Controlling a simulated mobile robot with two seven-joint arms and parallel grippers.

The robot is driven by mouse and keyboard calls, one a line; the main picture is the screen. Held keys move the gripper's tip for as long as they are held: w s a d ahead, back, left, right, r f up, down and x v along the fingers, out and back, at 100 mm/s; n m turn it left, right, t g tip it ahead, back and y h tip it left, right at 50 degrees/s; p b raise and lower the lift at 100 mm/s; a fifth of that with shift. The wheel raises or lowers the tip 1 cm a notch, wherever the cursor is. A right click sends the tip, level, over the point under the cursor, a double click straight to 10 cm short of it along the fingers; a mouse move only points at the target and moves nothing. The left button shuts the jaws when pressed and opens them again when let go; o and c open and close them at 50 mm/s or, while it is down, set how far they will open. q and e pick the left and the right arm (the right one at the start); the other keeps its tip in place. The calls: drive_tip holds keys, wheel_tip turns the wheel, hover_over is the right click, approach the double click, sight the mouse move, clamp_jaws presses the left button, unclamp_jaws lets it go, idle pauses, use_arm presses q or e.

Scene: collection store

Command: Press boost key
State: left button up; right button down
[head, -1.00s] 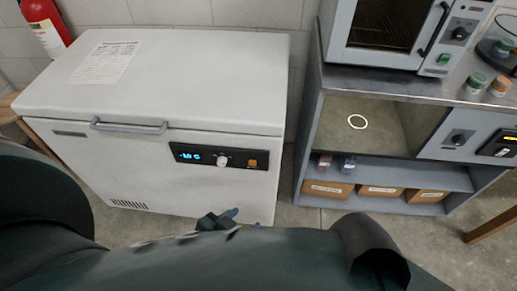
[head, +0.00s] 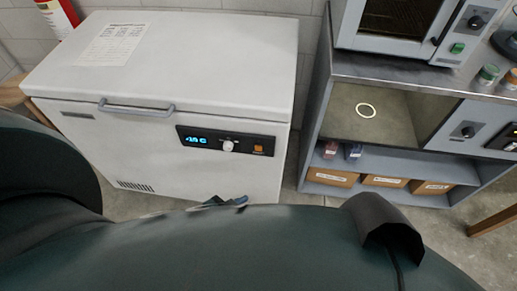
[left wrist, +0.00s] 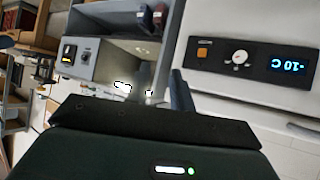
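The white chest freezer (head: 200,70) has a dark control panel on its front with a lit blue display, a white knob (head: 228,146) and a small orange key (head: 258,149). Its lettering is too small to read. In the left wrist view the panel is upside down, with the orange key (left wrist: 203,53) left of the knob. My left gripper (head: 225,202) shows at the freezer's lower front, below the panel, largely hidden by my arm. In the left wrist view its fingers (left wrist: 164,85) stand apart with nothing between them, clear of the key. My right gripper is not in view.
A grey bench (head: 345,66) stands right of the freezer, with an oven (head: 395,22) on top and labelled boxes (head: 385,181) on its lower shelf. A red extinguisher (head: 56,15) is at the back left. Bare floor lies in front.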

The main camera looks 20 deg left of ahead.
use_arm(q)
clamp_jaws()
drive_tip(key=shift+w, duration=0.1)
idle(1.1)
